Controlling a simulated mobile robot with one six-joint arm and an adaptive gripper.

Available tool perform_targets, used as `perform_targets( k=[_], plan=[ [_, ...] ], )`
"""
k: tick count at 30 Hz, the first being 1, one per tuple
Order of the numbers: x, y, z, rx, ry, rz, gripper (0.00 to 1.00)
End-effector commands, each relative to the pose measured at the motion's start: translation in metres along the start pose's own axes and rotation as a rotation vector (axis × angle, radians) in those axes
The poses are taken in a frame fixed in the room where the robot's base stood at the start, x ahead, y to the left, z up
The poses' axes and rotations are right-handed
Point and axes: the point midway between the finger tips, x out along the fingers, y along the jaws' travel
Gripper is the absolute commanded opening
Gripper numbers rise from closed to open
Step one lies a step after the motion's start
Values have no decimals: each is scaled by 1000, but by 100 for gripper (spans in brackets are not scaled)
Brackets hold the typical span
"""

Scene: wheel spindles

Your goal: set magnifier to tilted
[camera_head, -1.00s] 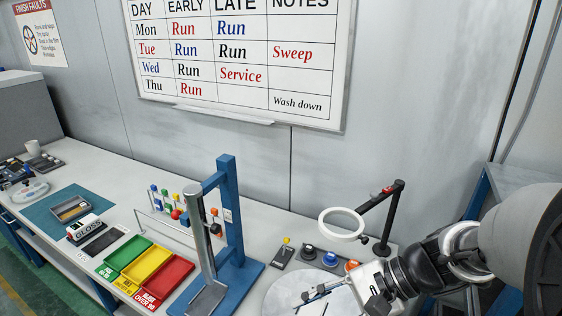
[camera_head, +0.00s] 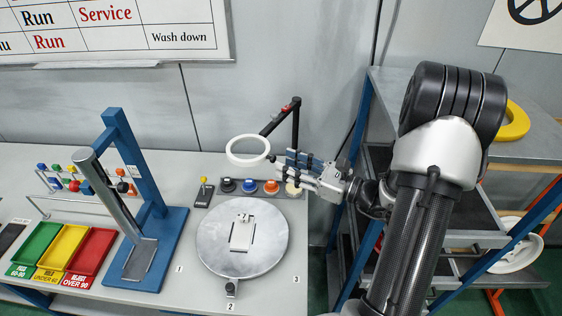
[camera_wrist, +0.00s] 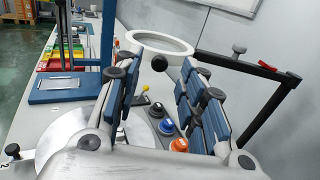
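The magnifier is a white ring (camera_head: 229,152) on a black jointed arm (camera_head: 295,128) with a red part at its elbow. The ring looks nearly level above the back of the bench. The ring (camera_wrist: 138,46) also shows beyond my fingers in the wrist view, with a small black ball knob (camera_wrist: 159,62) at its near edge. My gripper (camera_head: 283,162) is just right of the ring, pointing left. Its blue-padded fingers (camera_wrist: 160,78) are spread, with the knob seen between them and nothing held. Whether a finger touches the ring cannot be told.
Below are a round grey turntable (camera_head: 215,258) and a row of coloured knobs (camera_head: 249,186). A blue stand (camera_head: 150,175) rises to the left, with red, yellow and green trays (camera_head: 92,250) beyond. A shelf rack (camera_head: 520,148) stands right of the bench.

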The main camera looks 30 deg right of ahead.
Motion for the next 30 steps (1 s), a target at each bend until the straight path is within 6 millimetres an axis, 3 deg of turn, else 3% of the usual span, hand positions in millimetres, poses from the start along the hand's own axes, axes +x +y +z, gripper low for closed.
perform_targets(
  k=[6, 16, 30],
  plan=[
    [25, 1, 0, -1, 1, 2, 37],
    [29, 0, 0, 0, 1, 0, 37],
    [29, 0, 0, -1, 1, 0, 6]
  ],
)
